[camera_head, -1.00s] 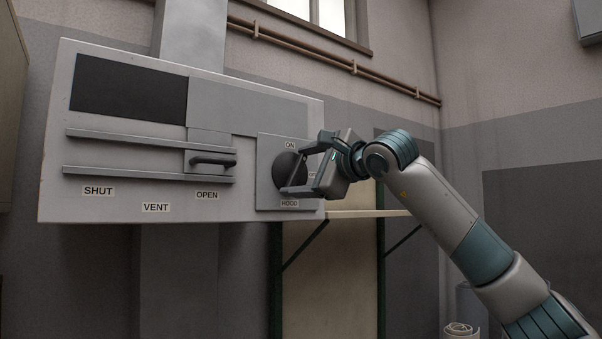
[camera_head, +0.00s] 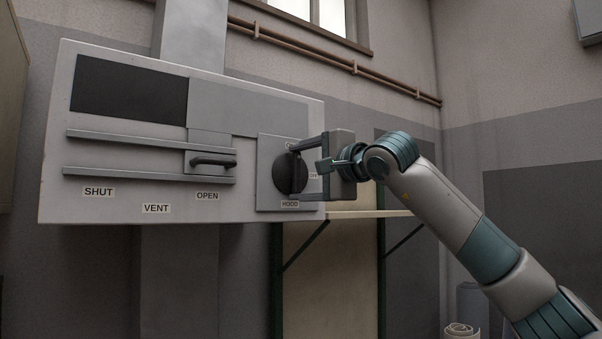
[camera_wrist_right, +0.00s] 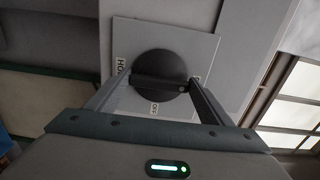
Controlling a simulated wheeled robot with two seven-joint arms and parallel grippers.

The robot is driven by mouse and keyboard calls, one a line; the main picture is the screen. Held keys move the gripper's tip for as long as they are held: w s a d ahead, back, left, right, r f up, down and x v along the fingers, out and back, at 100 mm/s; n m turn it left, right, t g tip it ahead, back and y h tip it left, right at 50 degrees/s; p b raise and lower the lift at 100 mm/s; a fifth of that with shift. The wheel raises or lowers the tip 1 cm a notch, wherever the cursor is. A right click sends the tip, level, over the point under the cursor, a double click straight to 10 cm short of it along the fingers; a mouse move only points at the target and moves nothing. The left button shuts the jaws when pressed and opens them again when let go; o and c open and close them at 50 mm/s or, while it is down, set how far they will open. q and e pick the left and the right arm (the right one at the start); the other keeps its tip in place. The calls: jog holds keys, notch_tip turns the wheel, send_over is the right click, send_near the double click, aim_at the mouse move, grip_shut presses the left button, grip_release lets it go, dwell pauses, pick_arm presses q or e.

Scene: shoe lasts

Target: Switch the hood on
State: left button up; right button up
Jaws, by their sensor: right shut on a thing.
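The hood switch is a round black knob (camera_head: 283,174) with a raised bar, on a grey plate (camera_head: 266,197) at the right end of the wall panel. My right gripper (camera_head: 293,173) is shut on the knob's bar, one finger above and one below in the head view. In the right wrist view the knob (camera_wrist_right: 160,65) sits between the fingertips (camera_wrist_right: 158,84), with a small dot near the bar's right end. The bar stands about upright, its dot end towards the ON label, which the upper finger mostly hides. The OFF label (camera_head: 313,175) is right of the knob. My left gripper is not in view.
The pale panel (camera_head: 260,88) has a sliding door with a dark handle (camera_head: 213,160), over the OPEN label; VENT and SHUT are further left. A shelf (camera_head: 365,214) is below right of the panel. A pipe (camera_head: 310,55) runs along the wall above.

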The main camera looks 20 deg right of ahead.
jog(key=o, duration=1)
jog(key=shift+a, duration=0.1)
jog(key=shift+o, duration=0.2)
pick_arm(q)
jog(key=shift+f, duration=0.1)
pick_arm(e)
jog(key=shift+s+d+f+b, duration=0.1)
jog(key=shift+s+d+b, duration=0.25)
jog(key=shift+s, duration=0.2)
jog(key=shift+b+v, duration=0.5)
jog(key=shift+v, duration=0.55)
jog(key=b, duration=0.5)
send_near(297, 173)
jog(key=v, duration=0.8)
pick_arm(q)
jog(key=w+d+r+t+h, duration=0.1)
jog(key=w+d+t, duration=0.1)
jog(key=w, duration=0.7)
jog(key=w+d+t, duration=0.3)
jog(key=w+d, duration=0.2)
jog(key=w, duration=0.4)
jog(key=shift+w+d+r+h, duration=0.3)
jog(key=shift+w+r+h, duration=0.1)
pick_arm(e)
jog(key=shift+s+d, duration=0.1)
jog(key=shift+s, duration=0.2)
